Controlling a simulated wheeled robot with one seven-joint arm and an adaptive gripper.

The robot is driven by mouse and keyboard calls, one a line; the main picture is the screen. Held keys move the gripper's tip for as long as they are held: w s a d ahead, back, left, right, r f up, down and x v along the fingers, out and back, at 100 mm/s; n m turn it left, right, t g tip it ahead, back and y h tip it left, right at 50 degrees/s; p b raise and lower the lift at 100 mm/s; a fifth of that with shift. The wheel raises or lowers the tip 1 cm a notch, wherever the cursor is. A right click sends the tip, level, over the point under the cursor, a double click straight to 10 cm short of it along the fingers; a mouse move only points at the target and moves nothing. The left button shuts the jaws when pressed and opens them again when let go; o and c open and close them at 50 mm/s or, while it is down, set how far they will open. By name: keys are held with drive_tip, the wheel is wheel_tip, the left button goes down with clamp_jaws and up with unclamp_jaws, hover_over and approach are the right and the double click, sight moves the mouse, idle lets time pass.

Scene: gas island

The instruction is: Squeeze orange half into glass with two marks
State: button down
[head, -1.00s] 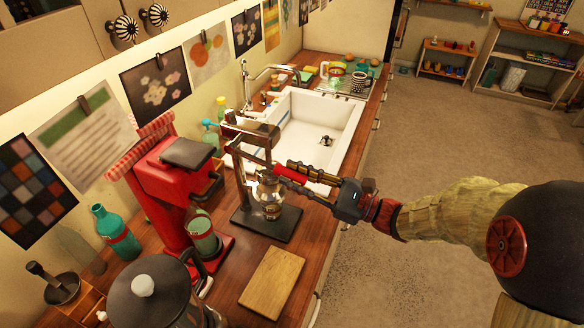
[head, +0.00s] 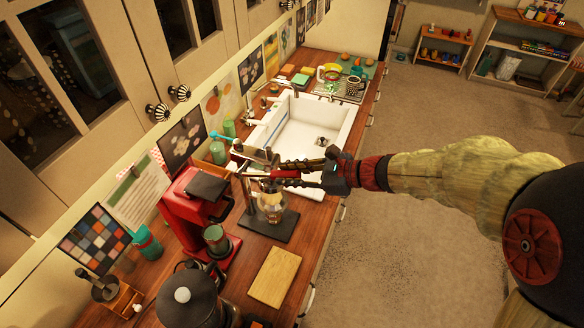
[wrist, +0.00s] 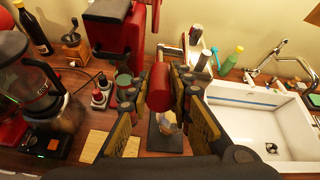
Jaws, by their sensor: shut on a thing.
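A metal lever press (head: 249,190) stands on a dark base on the wooden counter, beside the sink. My gripper (head: 291,169) is at its lever, reaching in from the right. In the wrist view my gripper (wrist: 160,92) is shut on the red lever handle (wrist: 159,88), a finger on each side. A clear glass (head: 271,207) stands on the base under the press, with something yellowish at its top. It also shows below the handle in the wrist view (wrist: 167,124). Its marks are too small to tell. I cannot make out an orange half in the press.
A red coffee machine (head: 190,212) stands left of the press. A wooden board (head: 275,277) and a dark grinder or blender (head: 190,297) are nearer. The white sink (head: 330,115) lies beyond the press. Open floor (head: 400,250) is to the right.

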drive_tip(key=a+r+h+p, duration=0.2)
drive_tip(key=p, duration=0.2)
drive_tip(key=w+a+r+g+h+p, duration=0.1)
drive_tip(key=a+r+p, duration=0.1)
drive_tip(key=r+p, duration=0.1)
drive_tip(key=w+a+r+g+h+p, duration=0.1)
drive_tip(key=r+h+p, duration=0.1)
drive_tip(key=p, duration=0.2)
drive_tip(key=shift+a+r+h+p, duration=0.3)
drive_tip(key=shift+a+p, duration=0.05)
drive_tip(key=shift+a, duration=0.05)
drive_tip(key=shift+w+a+r+g+h, duration=0.25)
drive_tip(key=shift+a+r+h, duration=0.1)
drive_tip(key=shift+a+h, duration=0.25)
drive_tip(key=shift+w+a+r+g+h, duration=0.15)
drive_tip(key=shift+w+a+r+h, duration=0.15)
drive_tip(key=shift+a+h, duration=0.25)
drive_tip(key=shift+a, duration=0.1)
drive_tip(key=c, duration=1.9)
unclamp_jaws()
drive_tip(key=o, duration=0.3)
drive_tip(key=shift+a, duration=0.15)
wheel_tip(320, 180, up, 11)
hover_over(273, 172)
drive_tip(key=shift+w, duration=0.1)
